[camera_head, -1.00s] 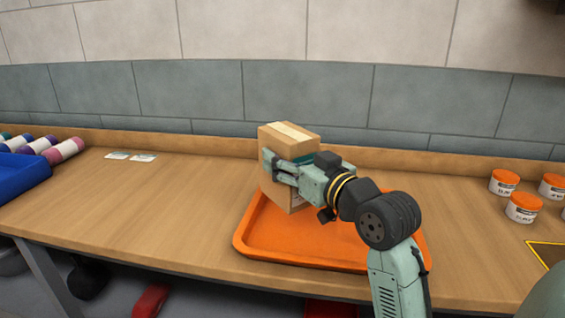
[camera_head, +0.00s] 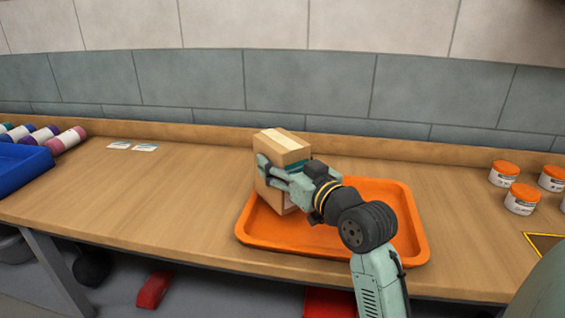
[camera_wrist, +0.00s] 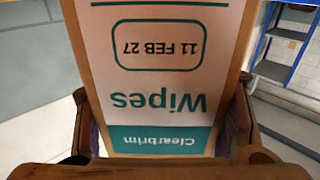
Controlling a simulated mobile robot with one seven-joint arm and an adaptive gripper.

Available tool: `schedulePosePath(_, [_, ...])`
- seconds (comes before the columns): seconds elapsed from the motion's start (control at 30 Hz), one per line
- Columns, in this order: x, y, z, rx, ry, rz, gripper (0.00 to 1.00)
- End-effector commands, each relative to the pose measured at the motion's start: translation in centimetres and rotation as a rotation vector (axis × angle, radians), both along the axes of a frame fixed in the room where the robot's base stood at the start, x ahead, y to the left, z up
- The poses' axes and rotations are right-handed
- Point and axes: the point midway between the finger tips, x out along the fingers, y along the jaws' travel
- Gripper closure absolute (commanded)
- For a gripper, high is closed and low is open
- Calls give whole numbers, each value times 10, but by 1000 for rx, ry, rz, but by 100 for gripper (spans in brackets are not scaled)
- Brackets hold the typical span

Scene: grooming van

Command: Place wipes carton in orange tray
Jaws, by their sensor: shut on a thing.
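The wipes carton (camera_head: 283,144) is a tan cardboard box with a pale tape strip on top. In the wrist view the carton (camera_wrist: 160,70) shows a white and teal label reading "Wipes", upside down. My gripper (camera_head: 275,175) is shut on it, one finger on each side. The orange tray (camera_head: 330,254) lies on the bench. The carton is upright, slightly tilted, over the tray's left part. I cannot tell whether its base touches the tray floor, as my arm hides part of it.
A blue bin (camera_head: 22,170) stands at the left, with several colored bottles (camera_head: 66,140) behind it. Two small cards (camera_head: 145,148) lie near the back. Several orange-lidded jars (camera_head: 522,199) stand at the right near a yellow-edged marking (camera_head: 545,245). The bench left of the tray is clear.

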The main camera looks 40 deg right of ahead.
Motion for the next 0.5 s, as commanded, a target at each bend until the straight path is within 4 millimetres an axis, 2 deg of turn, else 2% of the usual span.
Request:
schedulePosePath(0.23, [0, 0, -7, 0, -2, -1, 85])
schedulePosePath(0.27, [0, 0, -7, 0, 1, -1, 38])
schedulePosePath(0.5, [0, 0, -6, 0, 1, 0, 22])
